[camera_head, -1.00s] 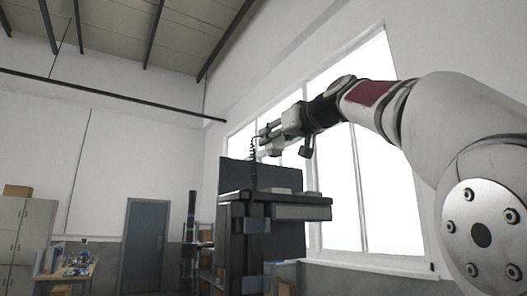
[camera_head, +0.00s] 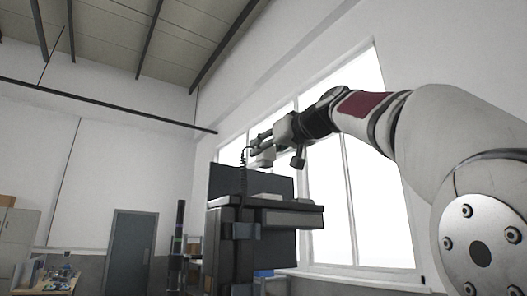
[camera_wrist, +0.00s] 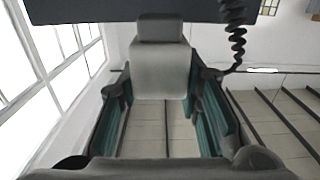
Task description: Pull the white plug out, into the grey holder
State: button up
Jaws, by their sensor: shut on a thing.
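The white plug (camera_wrist: 160,70) is a pale block with a dark grey end, seen between my fingers in the wrist view. My gripper (camera_wrist: 162,88), with green-lined fingers, is shut on it. In the head view my gripper (camera_head: 262,148) is above the top of a dark lift column (camera_head: 232,245), beside an upright dark panel (camera_head: 225,180). A black coiled cable (camera_head: 243,168) hangs by the gripper; it also shows in the wrist view (camera_wrist: 236,35). A pale grey block lies on the column top, but I cannot tell if it is the grey holder.
A dark slab (camera_wrist: 90,10) crosses the top of the wrist view, close to the plug. A bright window (camera_head: 345,190) stands behind the column. A door (camera_head: 133,250), a cabinet (camera_head: 18,240) and a cluttered bench (camera_head: 55,278) are far left.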

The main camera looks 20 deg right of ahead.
aim_at(271, 159)
jog(key=shift+f+b, duration=1.75)
jog(key=shift+b, duration=0.3)
jog(key=shift+d, duration=0.1)
jog(key=w+d+p, duration=0.3)
jog(key=d, duration=0.6)
jog(key=shift+d, duration=0.35)
dwell(0.9)
jog(key=shift+f+b, duration=1.1)
jog(key=shift+b, duration=0.4)
dwell(2.2)
